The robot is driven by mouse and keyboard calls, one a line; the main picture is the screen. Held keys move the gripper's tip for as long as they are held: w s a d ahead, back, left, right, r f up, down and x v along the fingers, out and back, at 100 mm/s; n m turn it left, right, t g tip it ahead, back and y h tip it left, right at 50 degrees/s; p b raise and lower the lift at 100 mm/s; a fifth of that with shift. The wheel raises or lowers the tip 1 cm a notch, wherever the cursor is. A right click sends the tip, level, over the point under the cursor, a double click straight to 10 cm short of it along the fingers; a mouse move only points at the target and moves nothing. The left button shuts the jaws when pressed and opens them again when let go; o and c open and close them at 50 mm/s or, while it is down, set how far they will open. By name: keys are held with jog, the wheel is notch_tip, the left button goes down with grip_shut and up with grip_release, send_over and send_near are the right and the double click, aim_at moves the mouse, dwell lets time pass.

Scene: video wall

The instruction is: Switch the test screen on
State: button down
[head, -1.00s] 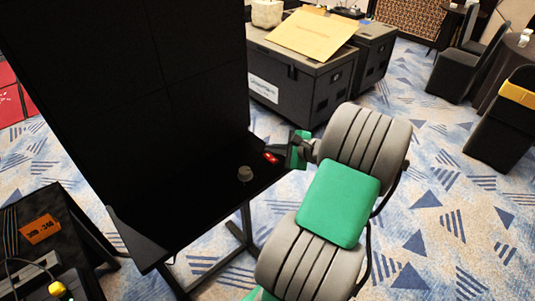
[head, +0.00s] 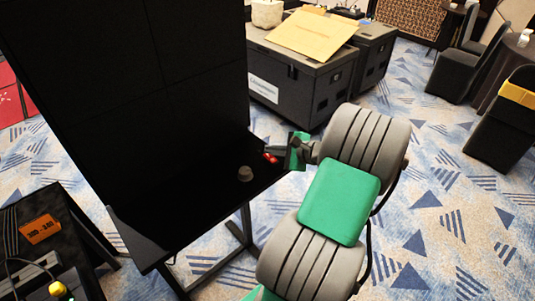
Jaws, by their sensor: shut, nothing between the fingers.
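The tall black screen (head: 200,60) stands at the left and its face is dark. A black shelf (head: 190,222) juts out at its foot. A small red switch-like part (head: 271,158) sits near the shelf's right end, and a grey-brown round knob (head: 245,174) stands to its left. My gripper (head: 268,151) reaches in from the right, low over the shelf, with its fingers shut and empty. Its tips are right beside the red part; whether they touch it I cannot tell.
Dark equipment cases (head: 300,85) with a cardboard sheet (head: 312,34) on top stand behind. A low black table (head: 70,225) with an orange card (head: 40,229) and cables is at the lower left. Patterned carpet is clear at the right; chairs stand beyond.

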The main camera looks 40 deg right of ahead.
aim_at(276, 161)
jog(key=shift+w+f, duration=0.15)
jog(key=shift+f, duration=0.3)
dwell(0.6)
jog(key=shift+s+r+p, duration=0.25)
jog(key=shift+r+p, duration=0.55)
jog(key=r+p, duration=0.1)
jog(key=s+r+p, duration=0.1)
jog(key=r+p, duration=0.3)
jog(key=shift+s, duration=0.25)
jog(key=shift+f, duration=0.15)
